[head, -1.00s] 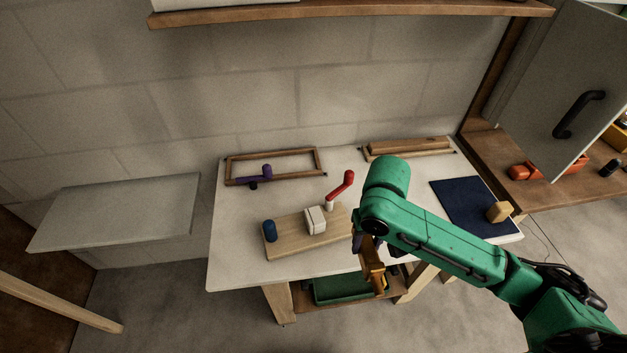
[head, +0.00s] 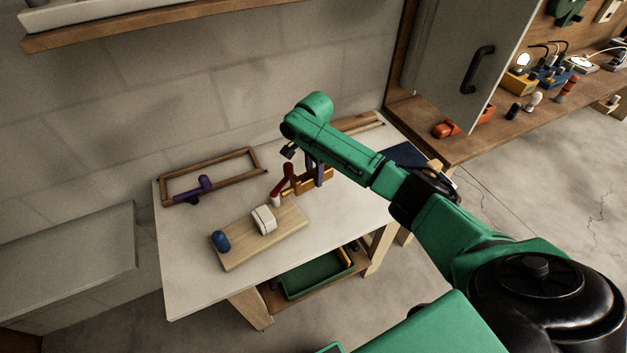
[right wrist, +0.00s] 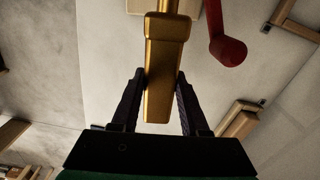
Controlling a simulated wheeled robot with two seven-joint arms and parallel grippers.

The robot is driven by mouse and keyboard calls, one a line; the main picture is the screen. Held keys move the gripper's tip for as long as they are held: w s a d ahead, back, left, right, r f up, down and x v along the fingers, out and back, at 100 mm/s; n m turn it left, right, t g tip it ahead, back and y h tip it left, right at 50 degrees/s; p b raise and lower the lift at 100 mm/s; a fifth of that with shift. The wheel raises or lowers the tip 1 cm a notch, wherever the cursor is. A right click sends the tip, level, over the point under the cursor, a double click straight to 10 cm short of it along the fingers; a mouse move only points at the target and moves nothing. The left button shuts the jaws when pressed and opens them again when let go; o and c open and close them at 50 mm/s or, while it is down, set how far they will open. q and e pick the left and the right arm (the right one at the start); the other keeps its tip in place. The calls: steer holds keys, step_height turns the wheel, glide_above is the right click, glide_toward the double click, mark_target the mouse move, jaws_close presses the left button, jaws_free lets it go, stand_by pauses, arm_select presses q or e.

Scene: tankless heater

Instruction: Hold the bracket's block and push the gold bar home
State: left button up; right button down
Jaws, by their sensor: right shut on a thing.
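My right gripper (head: 318,172) is shut on the gold bar (head: 318,186), beyond the right end of a wooden board. In the right wrist view, the gold bar (right wrist: 163,60) lies between the two dark fingers (right wrist: 160,82). It narrows to a shaft that runs toward a pale piece at the top edge. The board (head: 285,236) carries a white block (head: 263,220), a blue knob (head: 221,241) and a red crank handle (head: 282,184). Nothing holds the white block. I cannot tell whether the bar's tip touches anything. My left gripper is not in view.
A wooden frame (head: 211,176) with a purple handle (head: 193,193) lies at the table's back left. A dark blue mat (head: 407,157) is partly hidden behind my right arm. A green tray (head: 316,276) sits on the lower shelf. The table's front left (head: 185,290) is clear.

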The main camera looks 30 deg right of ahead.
steer(key=shift+f, duration=3.3)
